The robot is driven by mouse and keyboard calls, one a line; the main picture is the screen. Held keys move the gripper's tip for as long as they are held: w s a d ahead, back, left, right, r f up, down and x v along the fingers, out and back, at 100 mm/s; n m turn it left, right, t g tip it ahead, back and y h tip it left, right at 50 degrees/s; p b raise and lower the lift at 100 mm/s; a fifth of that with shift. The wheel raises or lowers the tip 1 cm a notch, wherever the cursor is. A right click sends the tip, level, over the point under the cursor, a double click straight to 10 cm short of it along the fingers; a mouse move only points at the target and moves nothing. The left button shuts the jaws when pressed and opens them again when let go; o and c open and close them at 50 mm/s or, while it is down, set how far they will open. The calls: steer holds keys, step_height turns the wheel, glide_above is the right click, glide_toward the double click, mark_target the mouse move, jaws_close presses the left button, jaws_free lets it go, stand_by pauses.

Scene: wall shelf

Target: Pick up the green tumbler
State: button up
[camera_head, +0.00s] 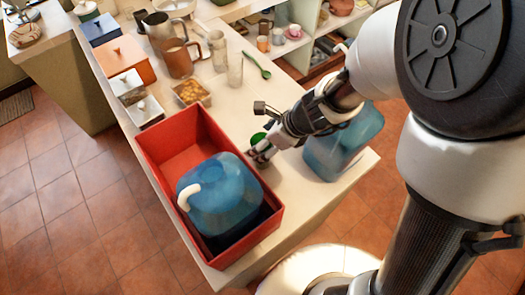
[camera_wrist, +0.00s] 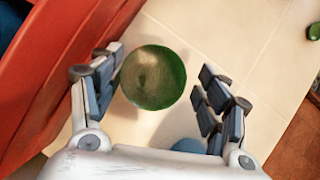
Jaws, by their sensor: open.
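The green tumbler (camera_wrist: 153,78) stands on the pale counter in the wrist view, seen from above as a round green shape. My gripper (camera_wrist: 157,98) is open, with one finger on each side of the tumbler. The left finger looks very near or touching its edge; the right finger has a small gap. In the head view, a bit of the green tumbler (camera_head: 258,138) shows at the tip of my gripper (camera_head: 262,152), which hides the rest of it.
A red crate (camera_head: 158,143) holding a blue jug (camera_head: 222,205) stands close left of the tumbler. Another blue jug (camera_head: 350,150) stands right, partly behind my arm. A green spoon (camera_head: 257,65), a clear glass (camera_head: 235,72) and pitchers (camera_head: 178,60) lie farther back.

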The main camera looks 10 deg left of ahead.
steer(key=b+x, duration=0.2)
steer(key=x, duration=0.1)
steer(key=b+x, duration=0.1)
steer(key=shift+s+a+f, duration=0.25)
steer(key=shift+s+f, duration=0.1)
steer(key=shift+w+a+f, duration=0.1)
steer(key=shift+a+f, duration=0.05)
steer(key=shift+c, duration=0.5)
steer(key=c, duration=1.2)
